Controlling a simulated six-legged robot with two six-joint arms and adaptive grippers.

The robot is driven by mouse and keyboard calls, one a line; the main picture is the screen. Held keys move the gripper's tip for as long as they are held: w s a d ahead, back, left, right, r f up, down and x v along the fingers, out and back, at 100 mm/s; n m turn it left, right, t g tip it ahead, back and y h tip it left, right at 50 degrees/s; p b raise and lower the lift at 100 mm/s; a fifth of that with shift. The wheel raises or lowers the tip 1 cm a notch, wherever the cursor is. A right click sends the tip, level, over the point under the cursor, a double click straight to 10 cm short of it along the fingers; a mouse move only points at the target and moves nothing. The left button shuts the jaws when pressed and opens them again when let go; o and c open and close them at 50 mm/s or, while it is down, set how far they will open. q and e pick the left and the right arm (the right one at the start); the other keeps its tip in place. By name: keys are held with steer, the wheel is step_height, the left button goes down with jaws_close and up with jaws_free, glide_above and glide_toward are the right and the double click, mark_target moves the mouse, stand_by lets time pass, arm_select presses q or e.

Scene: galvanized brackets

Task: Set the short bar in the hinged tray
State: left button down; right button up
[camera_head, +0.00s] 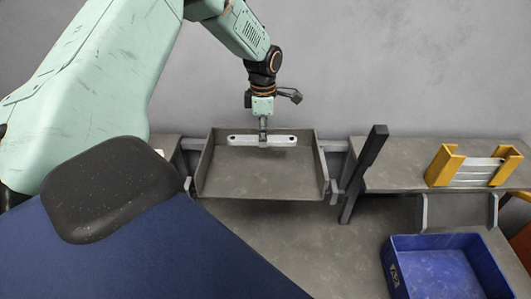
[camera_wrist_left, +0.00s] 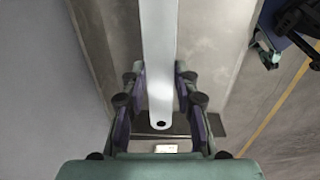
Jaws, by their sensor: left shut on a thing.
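The short bar (camera_head: 248,140) is a flat, pale metal strip with a hole at each end. My left gripper (camera_head: 263,135) is shut on it near its middle. In the head view the bar lies level across the back part of the hinged tray (camera_head: 262,182), a grey metal tray with low side walls. I cannot tell whether the bar touches the tray floor. In the left wrist view the bar (camera_wrist_left: 159,70) runs between the two fingers of the left gripper (camera_wrist_left: 158,85), with one hole showing. My right gripper is not in view.
A dark upright lever (camera_head: 365,165) stands right of the tray. On the right bench are yellow brackets holding pale bars (camera_head: 475,172). A blue bin (camera_head: 440,270) sits lower right, with a grey trough (camera_head: 458,212) behind it. The tray's front floor is clear.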

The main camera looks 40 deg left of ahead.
arm_select(q)
glide_above(263, 164)
step_height(263, 164, down, 4)
steer(key=shift+a+f+b, duration=0.1)
steer(key=shift+f+b, duration=0.1)
steer(key=shift+b, duration=0.1)
steer(key=shift+s+f+b, duration=0.1)
steer(key=shift+f+b, duration=0.35)
steer(key=shift+f, duration=1.5)
steer(key=c, duration=1.2)
jaws_free()
steer(key=shift+o, duration=0.9)
steer(key=shift+f, duration=0.1)
step_height(263, 164, up, 12)
steer(key=shift+r+p, duration=0.15)
steer(key=shift+p, duration=1)
